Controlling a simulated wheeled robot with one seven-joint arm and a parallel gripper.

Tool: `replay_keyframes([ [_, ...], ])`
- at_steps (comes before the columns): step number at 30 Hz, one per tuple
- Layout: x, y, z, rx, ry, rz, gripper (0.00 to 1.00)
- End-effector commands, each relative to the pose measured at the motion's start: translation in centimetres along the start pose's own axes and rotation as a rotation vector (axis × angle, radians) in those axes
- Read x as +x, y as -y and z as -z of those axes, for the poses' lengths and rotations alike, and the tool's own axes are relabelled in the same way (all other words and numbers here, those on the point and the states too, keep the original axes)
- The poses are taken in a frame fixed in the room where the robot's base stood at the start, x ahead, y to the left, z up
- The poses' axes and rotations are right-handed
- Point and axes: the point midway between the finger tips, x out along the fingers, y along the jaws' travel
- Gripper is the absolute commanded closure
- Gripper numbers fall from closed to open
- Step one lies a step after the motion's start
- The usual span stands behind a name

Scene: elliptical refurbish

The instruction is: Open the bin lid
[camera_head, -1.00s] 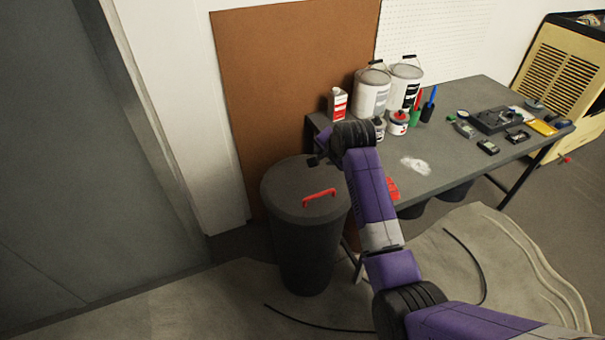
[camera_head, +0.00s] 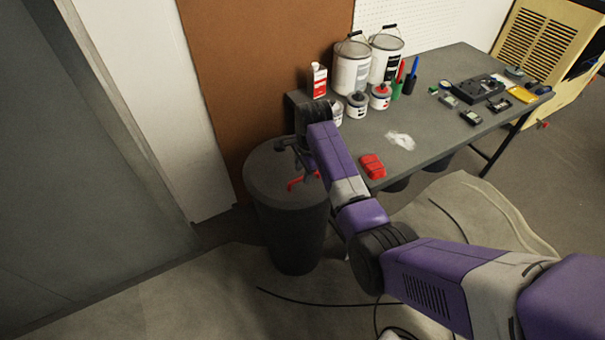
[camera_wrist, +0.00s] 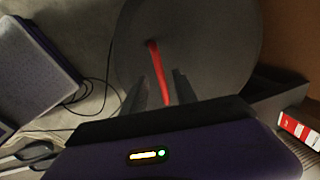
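The dark grey bin (camera_head: 292,238) stands left of the workbench, with its round lid (camera_head: 262,180) closed on top. A red handle (camera_head: 294,184) is on the lid and is partly covered by my gripper (camera_head: 297,163). In the wrist view the lid (camera_wrist: 215,50) lies ahead, and the red handle (camera_wrist: 153,58) runs lengthwise between the two fingers of my gripper (camera_wrist: 161,80). The fingers are apart, with a gap on each side of the handle. I cannot tell how far the fingertips are above the lid.
The workbench (camera_head: 435,120) to the right carries paint cans (camera_head: 352,68), small tins, tools and a red object (camera_head: 372,166) near its front edge. A brown board (camera_head: 265,70) stands behind the bin. A dark cable (camera_head: 320,302) lies on the floor in front.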

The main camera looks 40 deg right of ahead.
Motion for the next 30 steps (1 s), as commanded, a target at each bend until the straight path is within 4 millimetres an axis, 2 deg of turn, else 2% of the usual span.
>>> replay_keyframes([
  [6,1.9,0.1,0.0,-0.001,0.000,0.001,0.66],
  [15,2.2,0.1,0.0,-0.002,0.000,0.001,0.66],
  [21,2.2,0.0,0.0,-0.002,-0.001,0.001,1.00],
  [30,2.2,0.0,0.0,-0.002,-0.001,0.000,1.00],
])
